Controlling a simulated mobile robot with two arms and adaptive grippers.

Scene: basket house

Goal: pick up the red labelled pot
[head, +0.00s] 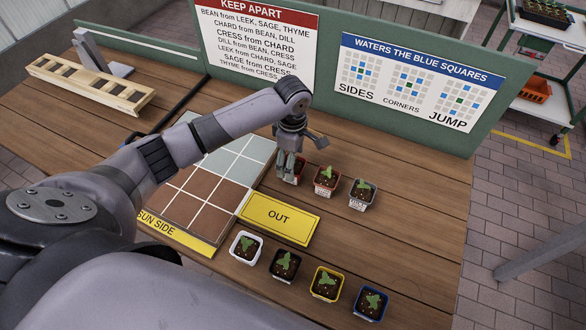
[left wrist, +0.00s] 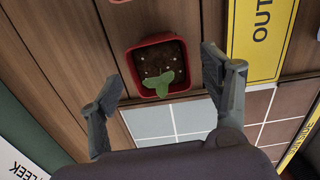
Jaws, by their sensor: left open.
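A red pot (head: 299,174) with a seedling stands at the left end of the back row of pots, partly hidden behind my left gripper (head: 289,162). In the left wrist view the red pot (left wrist: 184,63), with dark soil and a green leaf, lies between the two spread fingers of my left gripper (left wrist: 161,65). The fingers are open, with gaps at both sides of the pot. I cannot make out its label. Beside it stands an orange-red pot (head: 325,187) with a white label on its front. My right gripper is not in view.
A grey pot (head: 361,198) ends the back row. White (head: 244,256), black (head: 283,269), yellow (head: 324,287) and blue (head: 369,306) pots form the front row. A yellow OUT plate (head: 285,226) and tiled grid (head: 205,185) lie left. The table's right part is clear.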

